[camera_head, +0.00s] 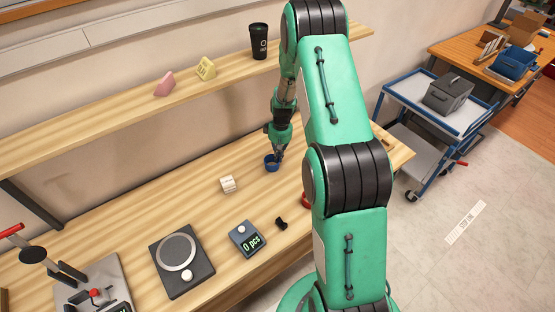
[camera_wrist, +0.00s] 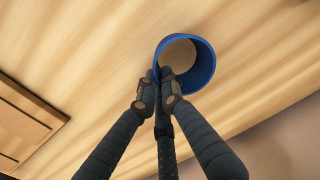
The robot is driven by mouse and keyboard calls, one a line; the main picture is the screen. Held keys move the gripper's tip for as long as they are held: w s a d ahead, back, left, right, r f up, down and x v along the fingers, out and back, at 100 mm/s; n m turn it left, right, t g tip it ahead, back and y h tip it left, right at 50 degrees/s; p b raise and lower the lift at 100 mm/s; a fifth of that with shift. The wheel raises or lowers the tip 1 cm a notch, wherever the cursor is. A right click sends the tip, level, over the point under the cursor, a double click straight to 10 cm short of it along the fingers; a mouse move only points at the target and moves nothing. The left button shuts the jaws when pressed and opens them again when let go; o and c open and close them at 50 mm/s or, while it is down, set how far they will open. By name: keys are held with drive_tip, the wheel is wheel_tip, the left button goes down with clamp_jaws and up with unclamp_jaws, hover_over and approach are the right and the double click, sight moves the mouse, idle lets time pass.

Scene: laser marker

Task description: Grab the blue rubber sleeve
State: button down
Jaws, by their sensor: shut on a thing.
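The blue rubber sleeve (camera_head: 271,165) is a short open ring at the middle of the wooden table in the head view. In the wrist view the sleeve (camera_wrist: 204,66) is seen from above, with table wood showing through its opening. My gripper (camera_head: 279,153) reaches down to it. In the wrist view my gripper (camera_wrist: 158,84) has its fingertips closed together on the near-left wall of the sleeve. I cannot tell whether the sleeve touches the table or hangs just above it.
A white block (camera_head: 228,184), a counter reading "0 pcs" (camera_head: 246,239), a round-plate scale (camera_head: 182,260) and a small black piece (camera_head: 281,223) are on the table. A shelf (camera_head: 120,111) above holds a black cup (camera_head: 259,41), a yellow block (camera_head: 206,68) and a pink piece (camera_head: 164,84).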

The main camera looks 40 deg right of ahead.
drive_tip(key=shift+r, duration=0.5)
wheel_tip(320, 180, up, 2)
drive_tip(key=shift+r, duration=0.15)
drive_tip(key=s+a, duration=0.2)
drive_tip(key=s, duration=0.3)
drive_tip(key=s+a+p, duration=0.1)
drive_tip(key=s+a, duration=0.1)
drive_tip(key=s, duration=0.2)
drive_tip(key=s+a+r, duration=0.1)
drive_tip(key=s+a, duration=0.1)
drive_tip(key=s, duration=0.3)
drive_tip(key=shift+s+a, duration=0.2)
drive_tip(key=shift+s, duration=0.15)
